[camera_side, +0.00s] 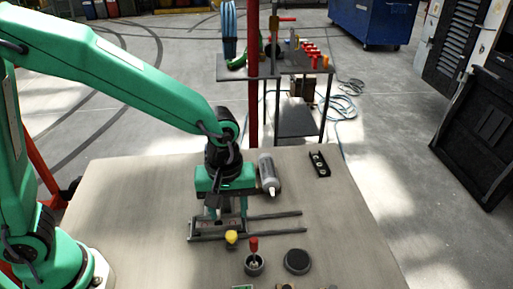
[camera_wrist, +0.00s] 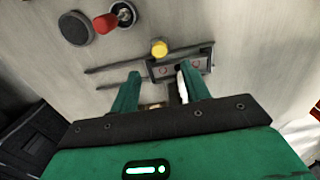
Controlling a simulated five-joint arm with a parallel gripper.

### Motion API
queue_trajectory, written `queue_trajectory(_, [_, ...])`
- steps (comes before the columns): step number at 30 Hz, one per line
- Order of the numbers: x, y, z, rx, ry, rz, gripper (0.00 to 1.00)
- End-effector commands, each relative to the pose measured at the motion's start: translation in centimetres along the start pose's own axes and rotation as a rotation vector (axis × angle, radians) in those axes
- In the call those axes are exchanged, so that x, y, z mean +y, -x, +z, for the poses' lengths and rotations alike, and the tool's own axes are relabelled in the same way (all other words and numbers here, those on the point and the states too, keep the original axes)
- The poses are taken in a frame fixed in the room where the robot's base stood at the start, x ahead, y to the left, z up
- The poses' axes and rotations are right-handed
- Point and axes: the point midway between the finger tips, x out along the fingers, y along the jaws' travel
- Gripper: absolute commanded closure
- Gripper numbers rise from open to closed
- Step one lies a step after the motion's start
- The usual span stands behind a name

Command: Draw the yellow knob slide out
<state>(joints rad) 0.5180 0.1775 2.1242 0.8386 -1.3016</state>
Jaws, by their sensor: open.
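The yellow knob (camera_side: 231,237) stands at the front edge of a dark slide block (camera_side: 205,229), which sits at the left end of two dark parallel rails (camera_side: 273,215). In the wrist view the yellow knob (camera_wrist: 159,48) is beyond my fingertips, the slide block (camera_wrist: 162,72) is at the right end, and the rails (camera_wrist: 110,67) run left. My gripper (camera_side: 220,209) is open above and behind the block; in the wrist view it (camera_wrist: 160,82) has nothing between its fingers. I cannot tell whether a finger touches the block. The knob is apart from both fingers.
A red-handled lever (camera_side: 254,246) on a round base and a black disc (camera_side: 297,261) stand in front of the rails. A grey bottle (camera_side: 267,172) and a black bracket (camera_side: 319,165) lie behind. The table (camera_side: 345,215) is clear at right.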

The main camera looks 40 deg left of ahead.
Motion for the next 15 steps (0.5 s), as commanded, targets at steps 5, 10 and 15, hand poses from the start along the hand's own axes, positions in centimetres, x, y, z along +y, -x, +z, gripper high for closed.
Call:
queue_trajectory(5, [0.1, -0.1, 0.1, -0.001, 0.004, -0.002, 0.53])
queue_trajectory(10, [0.0, -0.6, 0.1, -0.001, 0.003, -0.004, 0.53])
queue_trajectory(15, [0.0, -2.0, 0.1, -0.001, 0.003, -0.004, 0.53])
